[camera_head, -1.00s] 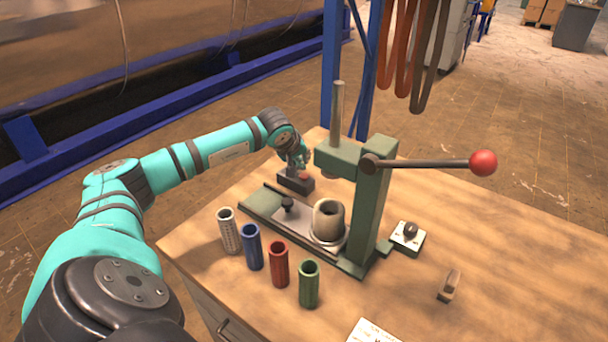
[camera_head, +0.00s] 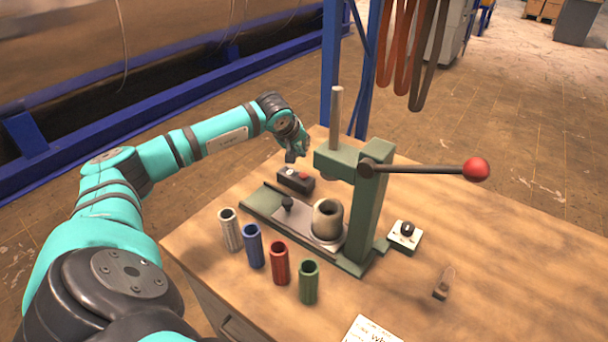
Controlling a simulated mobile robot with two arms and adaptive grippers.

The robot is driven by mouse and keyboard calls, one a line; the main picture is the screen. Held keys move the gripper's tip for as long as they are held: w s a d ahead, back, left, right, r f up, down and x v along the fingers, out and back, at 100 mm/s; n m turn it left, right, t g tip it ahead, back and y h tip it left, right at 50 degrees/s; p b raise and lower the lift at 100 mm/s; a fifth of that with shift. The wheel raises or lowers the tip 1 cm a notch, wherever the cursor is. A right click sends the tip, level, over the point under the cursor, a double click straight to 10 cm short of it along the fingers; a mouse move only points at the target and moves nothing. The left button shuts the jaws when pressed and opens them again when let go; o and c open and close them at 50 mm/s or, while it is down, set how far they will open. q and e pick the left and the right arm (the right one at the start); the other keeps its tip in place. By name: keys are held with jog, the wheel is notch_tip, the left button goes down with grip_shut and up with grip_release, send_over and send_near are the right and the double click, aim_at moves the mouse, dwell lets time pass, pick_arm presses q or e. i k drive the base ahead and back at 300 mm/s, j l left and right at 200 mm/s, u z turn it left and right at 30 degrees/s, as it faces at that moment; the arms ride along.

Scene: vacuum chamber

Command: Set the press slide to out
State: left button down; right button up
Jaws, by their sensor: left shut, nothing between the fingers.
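The green press (camera_head: 368,210) stands on the wooden table, with a lever ending in a red ball (camera_head: 476,169). Its slide is a grey plate (camera_head: 302,222) on the green base, with a black knob (camera_head: 287,203) at its left end. The right gripper is not in view.
White, blue, red and green tubes (camera_head: 280,263) stand in a row in front of the press. A small switch box (camera_head: 405,236) and a small brown block (camera_head: 442,288) lie to the right. A paper card (camera_head: 368,331) lies at the front. The table's right side is mostly clear.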

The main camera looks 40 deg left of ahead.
aim_at(296, 215)
jog(key=k+j, duration=0.2)
jog(key=k, duration=0.25)
jog(key=k+j, duration=0.2)
jog(key=k, duration=0.3)
jog(key=k+j, duration=0.25)
jog(key=k, duration=0.2)
